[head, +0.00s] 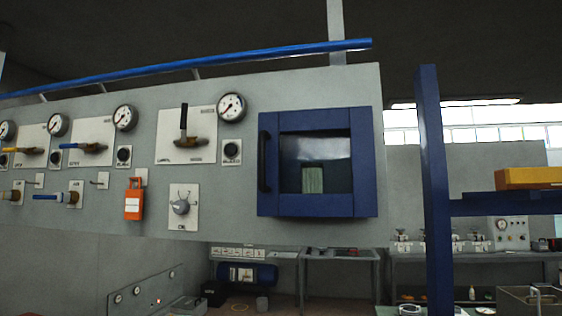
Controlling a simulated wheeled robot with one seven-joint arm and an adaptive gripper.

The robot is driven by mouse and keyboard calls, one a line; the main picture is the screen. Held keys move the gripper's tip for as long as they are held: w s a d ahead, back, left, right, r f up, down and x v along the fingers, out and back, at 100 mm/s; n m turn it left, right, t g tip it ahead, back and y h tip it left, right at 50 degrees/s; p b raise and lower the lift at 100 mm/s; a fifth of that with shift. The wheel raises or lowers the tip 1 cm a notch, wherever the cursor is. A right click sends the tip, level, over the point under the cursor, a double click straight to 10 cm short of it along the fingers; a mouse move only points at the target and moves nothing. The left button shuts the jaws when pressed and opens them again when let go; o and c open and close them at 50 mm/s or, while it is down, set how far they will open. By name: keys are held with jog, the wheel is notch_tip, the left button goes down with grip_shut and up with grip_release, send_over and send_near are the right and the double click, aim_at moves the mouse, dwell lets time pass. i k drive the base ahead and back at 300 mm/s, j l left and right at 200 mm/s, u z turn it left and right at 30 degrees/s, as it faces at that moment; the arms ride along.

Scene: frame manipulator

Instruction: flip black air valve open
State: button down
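The black-handled valve (183,122) is on a white plate on the grey wall panel, left of the blue-framed window. Its black lever points straight up from a brass body (187,142). A round pressure gauge (231,107) sits to its upper right. The label on the plate is too small to read. My gripper does not show in the head view.
A yellow-handled valve (22,150) and a blue-handled valve (84,147) are further left on the panel, with levers lying level. An orange lockout tag (134,199) and a grey knob (181,207) are below. A blue post (434,190) stands at the right.

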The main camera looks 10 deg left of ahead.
aim_at(184, 107)
jog(key=i+j, duration=0.15)
jog(key=j, duration=0.25)
jog(key=i+j, duration=0.15)
jog(key=j, duration=0.25)
jog(key=i+j, duration=0.15)
jog(key=j, duration=0.25)
jog(key=i+j, duration=0.15)
jog(key=j, duration=0.25)
jog(key=i+j, duration=0.15)
jog(key=j, duration=0.25)
